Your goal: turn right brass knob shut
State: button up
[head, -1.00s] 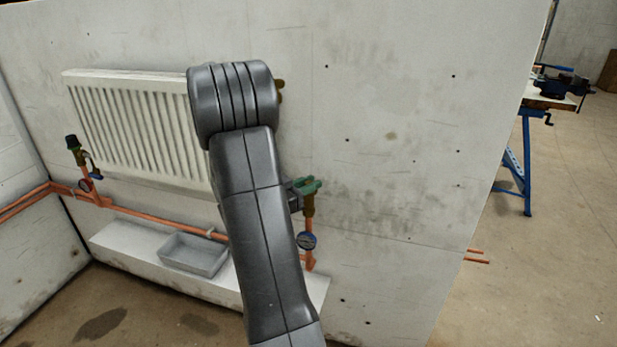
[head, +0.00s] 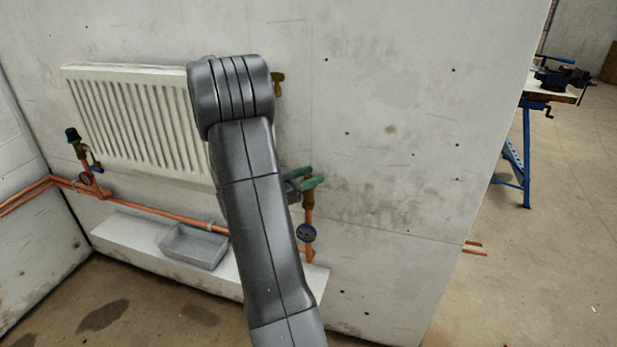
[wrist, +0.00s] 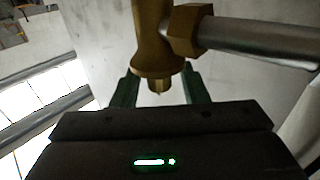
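The right brass knob belongs to the brass valve (head: 308,204) at the lower right of the radiator, on the copper riser. In the head view my gripper (head: 307,178) shows its two green fingers apart, just above the brass. In the wrist view the brass valve body (wrist: 157,45) hangs over the middle, its flared end and small tip lying between the lines of my fingers (wrist: 160,82). Pale wall shows between the small tip and each finger. I see no clear grip; contact at the flared edge cannot be told. My arm hides part of the radiator and its connection to the valve.
The white radiator (head: 140,125) hangs on the wall. Another valve with a dark cap (head: 73,135) is at its left. A gauge (head: 306,233) sits below the right valve. A grey tray (head: 194,247) rests on the white ledge. The wall right of the valve is clear.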

jog(key=shift+a, duration=0.1)
jog(key=v, duration=1.3)
jog(key=shift+s+a, duration=0.2)
jog(key=shift+a, duration=0.1)
